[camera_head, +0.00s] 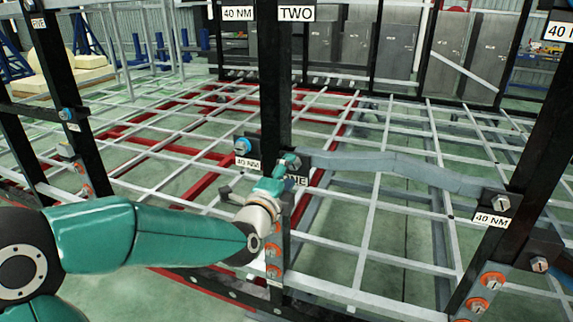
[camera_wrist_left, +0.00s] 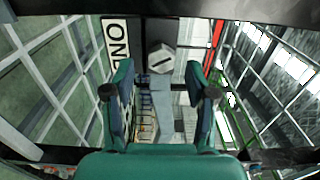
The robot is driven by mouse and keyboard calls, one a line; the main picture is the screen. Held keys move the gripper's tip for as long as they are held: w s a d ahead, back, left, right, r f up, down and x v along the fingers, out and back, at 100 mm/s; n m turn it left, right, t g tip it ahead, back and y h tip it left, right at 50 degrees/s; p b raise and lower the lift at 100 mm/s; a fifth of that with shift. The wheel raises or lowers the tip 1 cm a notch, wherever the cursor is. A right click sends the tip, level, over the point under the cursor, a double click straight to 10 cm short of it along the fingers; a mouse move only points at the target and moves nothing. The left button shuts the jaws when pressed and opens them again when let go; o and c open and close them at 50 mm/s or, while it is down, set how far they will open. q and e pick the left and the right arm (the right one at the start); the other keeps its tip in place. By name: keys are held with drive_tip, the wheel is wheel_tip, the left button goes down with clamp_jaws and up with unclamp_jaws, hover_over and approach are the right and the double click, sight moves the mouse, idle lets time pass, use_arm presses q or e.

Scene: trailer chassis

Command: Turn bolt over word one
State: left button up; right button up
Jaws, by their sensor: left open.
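The word ONE is on a white label (camera_head: 296,181) on a black upright post, partly covered by my left gripper. In the left wrist view, the label (camera_wrist_left: 115,40) stands sideways at the upper left. A grey hex bolt head (camera_wrist_left: 161,57) shows beside it, between and just beyond the fingertips. I cannot tell whether the fingers touch it. My left gripper (camera_head: 284,170), teal, reaches the post at the label. In the wrist view, its two fingers (camera_wrist_left: 159,70) are spread apart with nothing clamped between them. In the head view the gripper largely hides the bolt. My right gripper is in neither view.
A grey bar (camera_head: 395,165) runs right from the post to another bolt (camera_head: 502,202) with a 40 NM label (camera_head: 491,219). Black posts and a grey lattice frame (camera_head: 372,205) surround the arm.

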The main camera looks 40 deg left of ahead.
sight(294, 164)
use_arm(q)
drive_tip(key=shift+x, duration=1.1)
